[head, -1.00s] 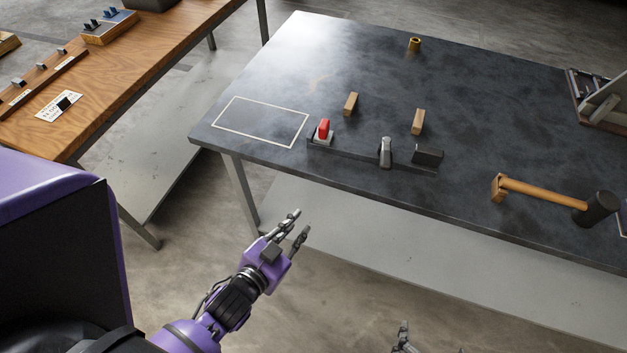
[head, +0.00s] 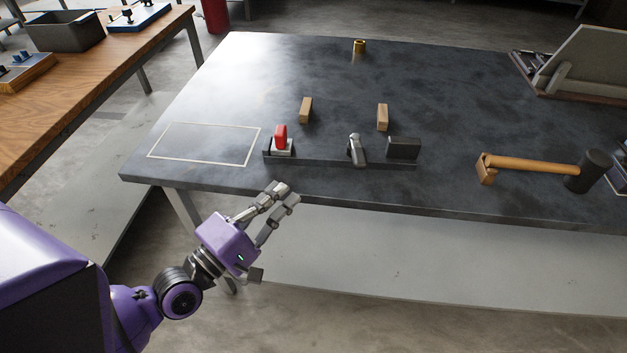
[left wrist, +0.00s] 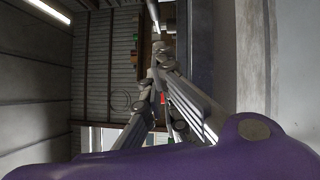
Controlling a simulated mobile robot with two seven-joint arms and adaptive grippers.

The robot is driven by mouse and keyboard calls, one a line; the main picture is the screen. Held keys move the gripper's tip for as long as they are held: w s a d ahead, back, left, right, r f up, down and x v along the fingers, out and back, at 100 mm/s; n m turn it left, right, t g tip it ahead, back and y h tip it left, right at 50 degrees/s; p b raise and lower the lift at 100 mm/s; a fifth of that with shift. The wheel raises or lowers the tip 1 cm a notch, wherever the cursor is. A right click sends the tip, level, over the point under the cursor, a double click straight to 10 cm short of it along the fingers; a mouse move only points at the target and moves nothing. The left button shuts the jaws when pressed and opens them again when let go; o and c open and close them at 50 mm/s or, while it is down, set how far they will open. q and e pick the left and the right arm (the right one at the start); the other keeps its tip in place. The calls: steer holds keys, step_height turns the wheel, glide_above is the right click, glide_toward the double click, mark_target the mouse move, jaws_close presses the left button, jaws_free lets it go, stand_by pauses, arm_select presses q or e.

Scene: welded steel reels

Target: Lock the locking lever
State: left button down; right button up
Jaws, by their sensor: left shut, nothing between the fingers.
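A dark bar fixture (head: 320,161) lies near the front edge of the dark table. A red block-like handle (head: 280,136) on a pale base stands at its left end. A silver lever (head: 356,150) stands up, slightly tilted, near its middle, and a black block (head: 403,147) is at its right end. I cannot tell for sure which part is the locking lever. My left gripper (head: 282,193) is shut and empty, in front of the table edge below the red handle, apart from the fixture. Its fingers (left wrist: 158,72) also show in the left wrist view. My right gripper is out of view.
Two wooden blocks (head: 305,110) (head: 382,117) stand behind the fixture. A mallet (head: 535,165) lies to the right. A white outlined rectangle (head: 205,144) on the left is empty. A brass cylinder (head: 359,47) stands at the back. A wooden bench (head: 80,100) is at the left.

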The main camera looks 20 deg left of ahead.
mark_target(358, 151)
arm_select(q)
steer(key=p+x, duration=0.2)
steer(key=x, duration=0.6)
steer(key=shift+w+d+r, duration=0.15)
steer(key=shift+w+r, duration=0.05)
steer(key=shift+w, duration=0.05)
steer(key=w+d, duration=0.1)
steer(key=w+d+p, duration=0.1)
steer(key=shift+d+r, duration=0.35)
steer(key=shift+w+d+p, duration=0.25)
steer(key=shift+d+p, duration=0.1)
steer(key=shift+d, duration=0.15)
steer(key=shift+f, duration=0.15)
steer(key=shift+d+n+y+p, duration=0.3)
steer(key=shift+y+p, duration=0.15)
steer(key=shift+y, duration=0.05)
steer(key=shift+s, duration=0.1)
